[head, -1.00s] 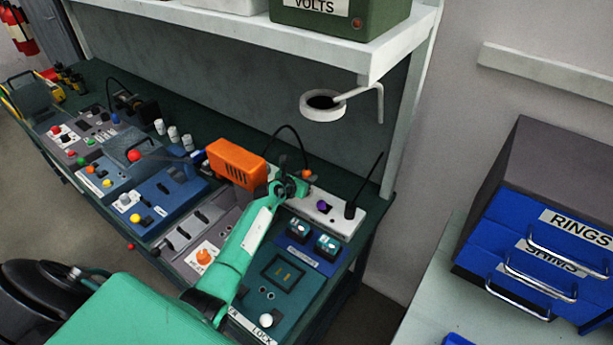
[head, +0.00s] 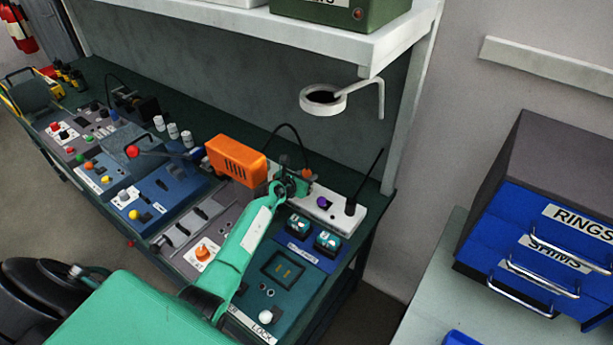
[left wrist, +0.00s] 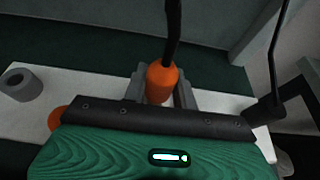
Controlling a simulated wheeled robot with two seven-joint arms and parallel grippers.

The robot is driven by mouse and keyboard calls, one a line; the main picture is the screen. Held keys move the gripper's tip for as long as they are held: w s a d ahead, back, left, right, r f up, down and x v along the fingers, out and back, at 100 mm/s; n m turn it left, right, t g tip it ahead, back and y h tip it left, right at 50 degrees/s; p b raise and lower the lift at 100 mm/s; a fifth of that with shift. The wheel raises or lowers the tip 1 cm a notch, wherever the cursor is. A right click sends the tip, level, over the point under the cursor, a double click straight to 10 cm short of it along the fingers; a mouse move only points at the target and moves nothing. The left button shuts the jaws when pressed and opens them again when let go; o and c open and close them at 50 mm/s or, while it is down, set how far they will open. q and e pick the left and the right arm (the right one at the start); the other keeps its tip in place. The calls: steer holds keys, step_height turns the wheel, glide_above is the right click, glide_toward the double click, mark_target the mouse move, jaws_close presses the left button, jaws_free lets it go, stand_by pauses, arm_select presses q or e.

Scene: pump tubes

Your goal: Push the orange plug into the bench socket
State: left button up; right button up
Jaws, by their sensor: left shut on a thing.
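The orange plug (left wrist: 161,81) has a black cable rising from its top. It sits between the grey fingers of my left gripper (left wrist: 160,92), which is shut on it. In the head view the plug (head: 307,174) shows as a small orange spot just beyond my left gripper (head: 297,182). Both are over the white strip (head: 332,212) at the back of the bench, which also shows in the left wrist view (left wrist: 95,80). The plug's lower end and the socket are hidden by the gripper, so I cannot tell whether they touch. My right gripper is not in view.
An orange box (head: 236,161) stands left of my left gripper. A black antenna (head: 367,182) rises from the strip's right end. A white shelf (head: 300,38) with a hanging ring (head: 322,100) is above. Control panels cover the bench; blue drawers (head: 540,235) stand at right.

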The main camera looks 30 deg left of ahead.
arm_select(q)
steer(key=shift+s+f+b, duration=0.1)
steer(key=shift+f+b, duration=0.6)
steer(key=shift+f, duration=0.45)
steer(key=o, duration=1)
steer(key=shift+o, duration=0.2)
steer(key=shift+s+r, duration=0.1)
steer(key=shift+s, duration=0.05)
steer(key=v, duration=1.3)
steer(key=shift+s, duration=0.15)
